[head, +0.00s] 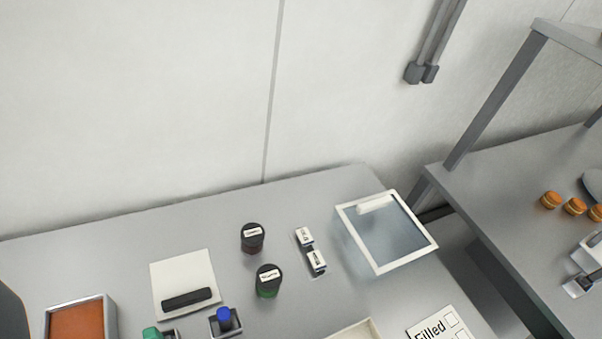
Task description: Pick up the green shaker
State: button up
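The green shaker (268,282) stands upright on the grey table, with a dark lid that bears a white label and a green lower body. A second shaker (252,238) with a dark lid and a dark reddish body stands just behind it, slightly to the left. My gripper is not in view.
A white-framed clear box (387,232) stands to the right, past two small white-labelled blocks (311,251). A white pad (184,281) with a dark bar, a blue-topped item (224,318) and an orange-filled tray (78,322) lie left. A "Filled" card (440,327) is at front right.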

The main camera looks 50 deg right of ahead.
aim_at(269, 277)
jog(key=z, duration=0.2)
jog(key=k, duration=0.6)
jog(key=z, duration=0.5)
jog(key=k, duration=1.25)
jog(key=u, duration=0.05)
jog(key=i, duration=0.6)
jog(key=u, duration=0.45)
